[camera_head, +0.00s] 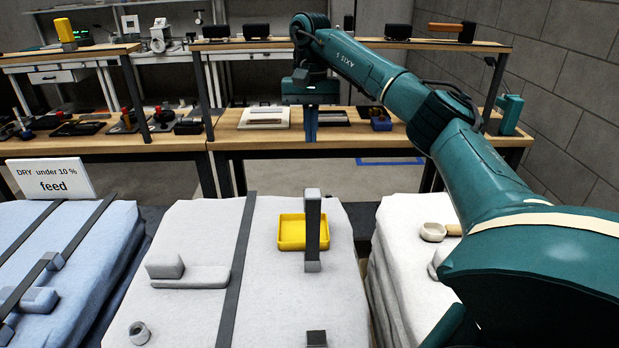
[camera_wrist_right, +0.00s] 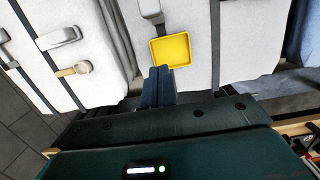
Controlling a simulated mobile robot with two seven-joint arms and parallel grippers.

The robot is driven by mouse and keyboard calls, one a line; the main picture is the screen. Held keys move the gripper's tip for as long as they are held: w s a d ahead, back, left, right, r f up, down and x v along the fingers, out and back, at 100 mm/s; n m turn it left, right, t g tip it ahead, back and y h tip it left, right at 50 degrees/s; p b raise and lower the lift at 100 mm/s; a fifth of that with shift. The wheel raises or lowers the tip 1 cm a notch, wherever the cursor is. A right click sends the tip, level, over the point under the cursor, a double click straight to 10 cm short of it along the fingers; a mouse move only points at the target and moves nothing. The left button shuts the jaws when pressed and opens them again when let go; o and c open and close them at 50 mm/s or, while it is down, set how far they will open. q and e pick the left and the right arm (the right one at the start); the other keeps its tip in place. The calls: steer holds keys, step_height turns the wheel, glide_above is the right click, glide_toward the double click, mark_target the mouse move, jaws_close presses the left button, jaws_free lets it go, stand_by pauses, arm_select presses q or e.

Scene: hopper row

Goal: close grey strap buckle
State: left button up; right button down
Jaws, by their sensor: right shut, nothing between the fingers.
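A grey strap (camera_head: 312,230) with a light grey end piece (camera_head: 312,193) stands out over the middle white sack (camera_head: 190,225), overlapping the right side of a yellow tray (camera_head: 290,232). A separate dark grey piece (camera_head: 316,338) lies nearer me, cut by the bottom edge. I cannot tell which part is the buckle's catch; the two pieces are apart. In the right wrist view, a grey piece (camera_wrist_right: 151,10) shows beside the yellow tray (camera_wrist_right: 170,51). My right gripper (camera_head: 311,138) is shut and empty, pointing down beyond the sack; its blue fingers (camera_wrist_right: 157,72) also show there. My left gripper is not in view.
A second dark strap (camera_head: 238,260) crosses the middle sack, near a grey block (camera_head: 164,266) and a small ring (camera_head: 139,333). A blue sack (camera_head: 60,240) is left; a white sack (camera_head: 395,285) is right, under my right arm. A workbench (camera_head: 350,138) stands behind.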

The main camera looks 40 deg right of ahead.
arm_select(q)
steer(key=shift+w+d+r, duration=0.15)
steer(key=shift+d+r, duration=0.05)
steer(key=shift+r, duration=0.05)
arm_select(e)
steer(key=s+a+f, duration=0.3)
steer(key=s+f, duration=0.1)
steer(key=f, duration=0.4)
steer(key=shift+a+f, duration=0.15)
steer(key=shift+w, duration=0.1)
